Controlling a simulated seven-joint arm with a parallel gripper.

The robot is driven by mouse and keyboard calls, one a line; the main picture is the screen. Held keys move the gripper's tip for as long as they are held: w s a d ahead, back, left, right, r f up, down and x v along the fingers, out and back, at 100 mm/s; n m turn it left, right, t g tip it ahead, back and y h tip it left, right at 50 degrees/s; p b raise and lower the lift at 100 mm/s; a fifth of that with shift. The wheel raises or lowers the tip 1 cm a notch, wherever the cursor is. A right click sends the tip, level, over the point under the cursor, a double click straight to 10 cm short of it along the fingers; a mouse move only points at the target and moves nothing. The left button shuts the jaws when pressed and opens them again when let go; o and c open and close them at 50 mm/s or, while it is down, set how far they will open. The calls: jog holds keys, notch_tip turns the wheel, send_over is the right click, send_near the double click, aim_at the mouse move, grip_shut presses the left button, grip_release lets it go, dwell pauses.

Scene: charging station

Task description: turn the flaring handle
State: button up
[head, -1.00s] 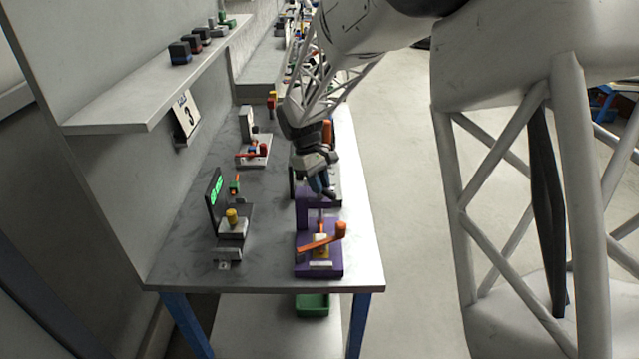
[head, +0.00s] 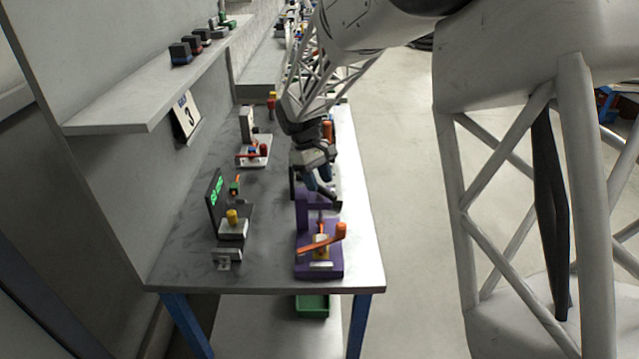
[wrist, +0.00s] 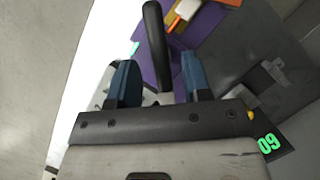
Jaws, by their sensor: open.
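A purple fixture (head: 335,262) stands near the front right edge of the table, with an orange handle (head: 322,241) across its front. A dark handle bar (wrist: 155,45) rises at the fixture in the wrist view. I cannot tell for certain which of the two is the flaring handle. My gripper (head: 323,190) is open just above the back of the fixture. In the wrist view, its blue fingers (wrist: 157,82) stand on either side of the dark bar, with visible gaps, so it is not clamped. The orange handle also shows at the top of the wrist view (wrist: 178,14).
A small station with a yellow knob (head: 231,216) and a green-lit display (head: 216,188) stand to the left. A shelf (head: 150,100) overhangs the table's left side. The table (head: 180,262) is bare at front left.

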jog(key=shift+v, duration=3.25)
jog(key=shift+s, duration=0.1)
jog(key=shift+s+d+r, duration=0.25)
jog(key=shift+d, duration=0.05)
jog(key=s+d+r+m+t+y, duration=0.1)
jog(key=s+d+r+m, duration=0.1)
jog(key=s+d+r, duration=0.5)
jog(key=s+d+r+m+t+y, duration=0.15)
jog(key=s+d, duration=0.35)
jog(key=s, duration=0.6)
jog(key=s+d+f+m+t, duration=0.1)
jog(key=s+d+m, duration=0.1)
jog(key=s, duration=0.8)
jog(key=s+d+f+m+t, duration=0.1)
jog(key=s+d, duration=0.4)
jog(key=s, duration=0.5)
jog(key=m+t, duration=0.1)
jog(key=m, duration=0.1)
jog(key=shift+m+y, duration=0.35)
jog(key=shift+d+f, duration=0.1)
